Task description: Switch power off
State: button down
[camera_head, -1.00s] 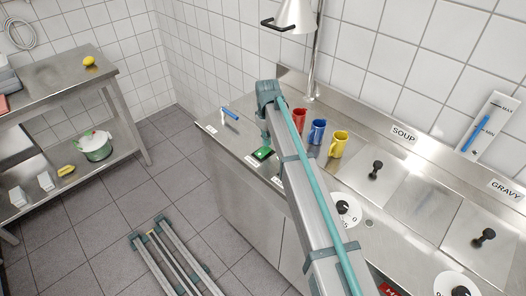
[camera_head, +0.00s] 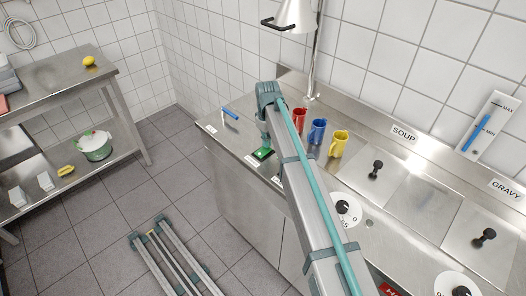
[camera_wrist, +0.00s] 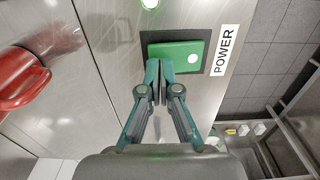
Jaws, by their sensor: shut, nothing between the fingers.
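The green power switch (camera_head: 262,154) sits in a dark frame on the steel counter near its front edge. In the wrist view the switch (camera_wrist: 165,51) has a white dot at its right end, beside the POWER label (camera_wrist: 225,50). In the head view my gripper (camera_head: 266,143) points down just behind the switch, partly hidden by my arm.
Red (camera_head: 299,118), blue (camera_head: 317,131) and yellow (camera_head: 338,143) mugs stand close to my arm's right. A blue-and-white item (camera_head: 231,115) lies left on the counter. A heat lamp (camera_head: 295,15) hangs above. Soup and gravy lids with black knobs (camera_head: 376,170) are at right.

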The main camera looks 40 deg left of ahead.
jog(key=shift+f, duration=0.8)
dwell(0.4)
jog(key=shift+r, duration=0.1)
jog(key=shift+r+p, duration=1.35)
jog(key=shift+r, duration=2.1)
